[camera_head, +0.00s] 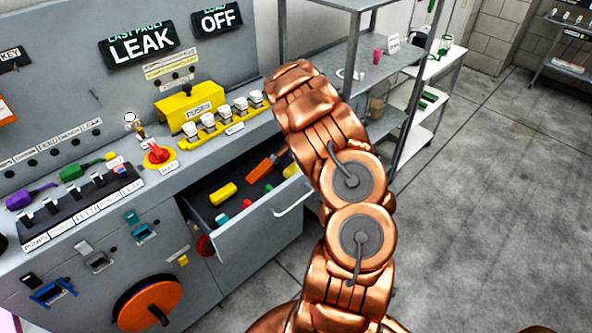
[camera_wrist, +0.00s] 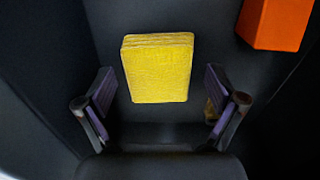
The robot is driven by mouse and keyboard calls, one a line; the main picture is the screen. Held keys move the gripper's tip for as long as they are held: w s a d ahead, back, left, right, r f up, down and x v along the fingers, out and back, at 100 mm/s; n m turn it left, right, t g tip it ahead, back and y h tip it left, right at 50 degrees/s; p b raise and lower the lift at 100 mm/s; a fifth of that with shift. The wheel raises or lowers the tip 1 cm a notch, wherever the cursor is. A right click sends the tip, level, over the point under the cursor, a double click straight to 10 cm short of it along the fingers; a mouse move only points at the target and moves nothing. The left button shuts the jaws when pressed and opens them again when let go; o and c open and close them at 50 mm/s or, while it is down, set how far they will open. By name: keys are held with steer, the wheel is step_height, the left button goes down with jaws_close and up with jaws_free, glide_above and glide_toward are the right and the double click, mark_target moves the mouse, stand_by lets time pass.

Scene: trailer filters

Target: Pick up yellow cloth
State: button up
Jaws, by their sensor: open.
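The yellow cloth (camera_wrist: 158,70) lies folded on the dark floor of a drawer in the wrist view. My gripper (camera_wrist: 160,106) is open, with one purple-padded finger at each side of the picture. The cloth shows between and beyond the fingers, with a gap on both sides, and nothing is held. In the head view my copper arm hides the gripper. A yellow thing (camera_head: 291,144) shows partly at the drawer's right end beside my arm, and a yellow block (camera_head: 223,194) lies further left. I cannot tell for certain which is the cloth.
The open drawer (camera_head: 237,247) has a pale handle (camera_head: 294,198) at its front. An orange block (camera_wrist: 275,22) lies to the cloth's upper right. Small red and green things lie in the drawer too. A grey shelf rack (camera_head: 372,72) stands behind my arm. The floor at right is clear.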

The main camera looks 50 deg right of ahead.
mark_target(296, 168)
steer(key=shift+f, duration=0.15)
steer(key=c, duration=1.2)
steer(key=shift+c, duration=0.2)
step_height(296, 168, up, 10)
steer(key=shift+r+b, duration=0.1)
steer(key=shift+b, duration=1.15)
